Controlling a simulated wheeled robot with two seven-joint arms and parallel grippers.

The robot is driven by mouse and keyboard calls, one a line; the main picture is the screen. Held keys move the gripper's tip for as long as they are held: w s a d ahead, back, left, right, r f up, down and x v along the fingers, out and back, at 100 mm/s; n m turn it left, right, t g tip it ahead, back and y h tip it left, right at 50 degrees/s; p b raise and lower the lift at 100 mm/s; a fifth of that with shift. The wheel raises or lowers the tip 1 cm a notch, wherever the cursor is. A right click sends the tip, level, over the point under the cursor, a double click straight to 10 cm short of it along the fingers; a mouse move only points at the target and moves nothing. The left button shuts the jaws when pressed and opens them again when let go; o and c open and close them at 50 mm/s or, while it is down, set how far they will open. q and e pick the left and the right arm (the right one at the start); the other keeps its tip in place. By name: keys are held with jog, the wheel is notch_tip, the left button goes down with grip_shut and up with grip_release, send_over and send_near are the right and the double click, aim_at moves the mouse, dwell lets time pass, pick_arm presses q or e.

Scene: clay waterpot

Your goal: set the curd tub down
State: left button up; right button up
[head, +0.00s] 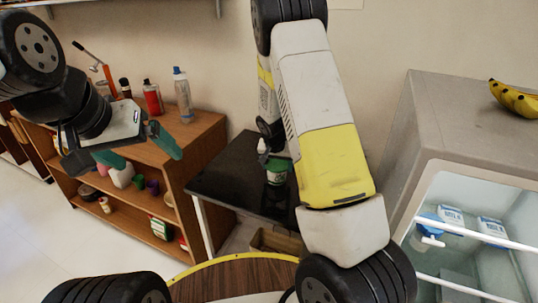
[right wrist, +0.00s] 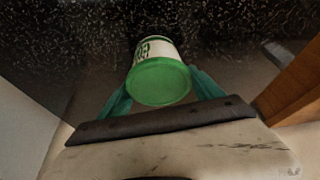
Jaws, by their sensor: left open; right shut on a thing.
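The curd tub (head: 277,172) is white and green and appears over the black table (head: 228,180) in the head view. In the right wrist view the tub (right wrist: 160,80) shows its green end towards the camera, between the green fingers of my right gripper (right wrist: 163,92), which is shut on it. I cannot tell whether the tub touches the tabletop. My right arm hides most of that gripper in the head view. My left gripper (head: 134,150) is open and empty, in front of the wooden shelf.
A wooden shelf (head: 205,140) at left holds bottles and small items. An open fridge (head: 410,140) with bananas (head: 513,98) on top stands at right. A round wooden table (head: 235,277) is in front. The black tabletop's visible part left of the tub is clear.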

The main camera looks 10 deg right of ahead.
jog(key=o, duration=1.8)
jog(key=shift+f, duration=0.1)
